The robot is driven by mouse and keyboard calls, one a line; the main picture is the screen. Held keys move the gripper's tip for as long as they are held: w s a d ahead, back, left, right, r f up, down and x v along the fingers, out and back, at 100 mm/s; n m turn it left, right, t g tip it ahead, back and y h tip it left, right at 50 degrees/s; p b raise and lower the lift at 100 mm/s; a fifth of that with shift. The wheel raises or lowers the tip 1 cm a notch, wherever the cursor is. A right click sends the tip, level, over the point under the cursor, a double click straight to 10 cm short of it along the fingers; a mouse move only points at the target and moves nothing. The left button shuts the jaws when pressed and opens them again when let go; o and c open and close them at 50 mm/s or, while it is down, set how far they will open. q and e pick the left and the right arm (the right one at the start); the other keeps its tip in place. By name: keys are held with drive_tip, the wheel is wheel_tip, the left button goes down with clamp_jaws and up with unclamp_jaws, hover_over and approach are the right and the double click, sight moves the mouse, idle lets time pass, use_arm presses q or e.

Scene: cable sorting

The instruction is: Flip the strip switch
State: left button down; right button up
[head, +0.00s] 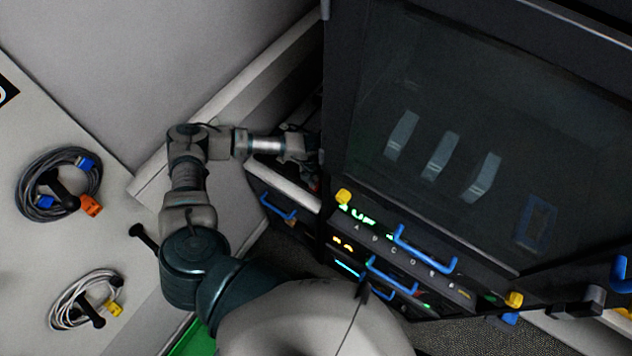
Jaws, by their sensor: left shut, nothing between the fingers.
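My left gripper (304,150) reaches behind the left edge of the dark rack (337,120), and its fingertips are partly hidden there. It looks shut, with nothing seen between its fingers. A small red spot shows just below it, in the gap beside the rack; I cannot tell whether it is the strip switch. The power strip and its switch cannot be made out clearly. My right gripper is not in view.
The rack has a dark glass door (430,90), blue handles (425,250) and yellow knobs (343,197). A black cable coil (35,200) and a pale cable coil (65,302) hang on pegs at left. A blue-handled drawer (277,207) sits below my gripper.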

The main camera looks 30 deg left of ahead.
use_arm(q)
drive_tip(key=shift+r+p, duration=2.15)
drive_tip(key=shift+r, duration=1.1)
